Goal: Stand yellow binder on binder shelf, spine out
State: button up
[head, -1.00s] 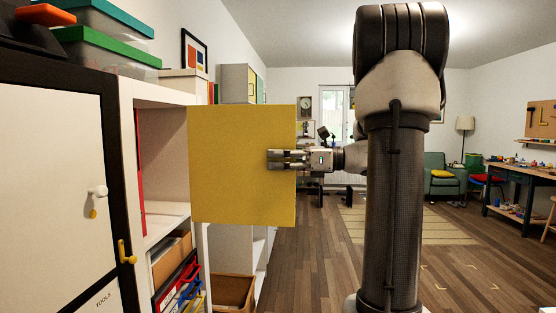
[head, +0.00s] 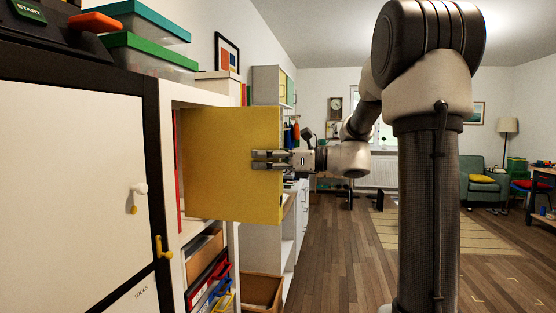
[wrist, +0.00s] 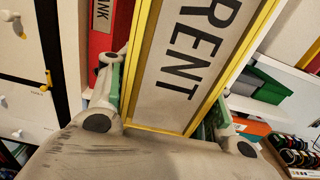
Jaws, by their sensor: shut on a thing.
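The yellow binder (head: 225,165) is upright, with its broad side facing the head view. Its left part reaches into the opening of the white shelf (head: 200,95). My gripper (head: 270,160) is shut on the binder's right edge at about mid-height. In the wrist view the binder's spine (wrist: 185,65) faces the camera, with a white label reading "RENT" in a yellow frame. The fingers grip the binder from both sides.
A white cabinet door (head: 70,180) with a dark frame and yellow handle stands at the left. Trays and folders (head: 208,285) fill the compartment below. Lidded boxes (head: 145,45) sit on top.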

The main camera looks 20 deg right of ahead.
aim_at(211, 159)
jog(key=x, duration=1.6)
jog(key=shift+f, duration=0.4)
dwell(0.3)
jog(key=o, duration=1.5)
jog(key=shift+c, duration=0.2)
